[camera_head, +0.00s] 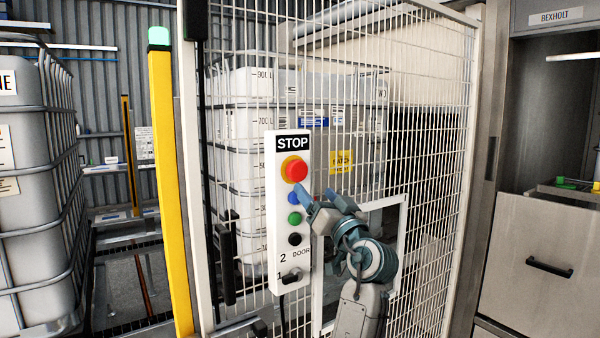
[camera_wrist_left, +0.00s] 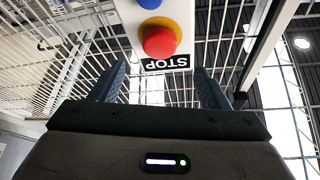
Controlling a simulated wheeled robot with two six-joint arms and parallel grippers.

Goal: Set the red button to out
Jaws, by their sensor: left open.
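The red button (camera_head: 294,169) is a round mushroom head on a yellow ring, just under the STOP label on a white control panel (camera_head: 276,225). In the left wrist view the red button (camera_wrist_left: 159,41) shows beyond and between the fingers, upside down, below a blue button. My left gripper (camera_head: 317,200) is in front of the panel, a little below and right of the red button. In the left wrist view the left gripper (camera_wrist_left: 160,85) is open with nothing between its fingers. Whether it touches the panel I cannot tell. My right gripper is not in view.
Below the red button are blue, green (camera_head: 294,218) and black buttons and a DOOR selector (camera_head: 291,277). The panel hangs on a wire mesh fence (camera_head: 430,150). A yellow post (camera_head: 170,190) stands left. A steel cabinet (camera_head: 540,260) stands right.

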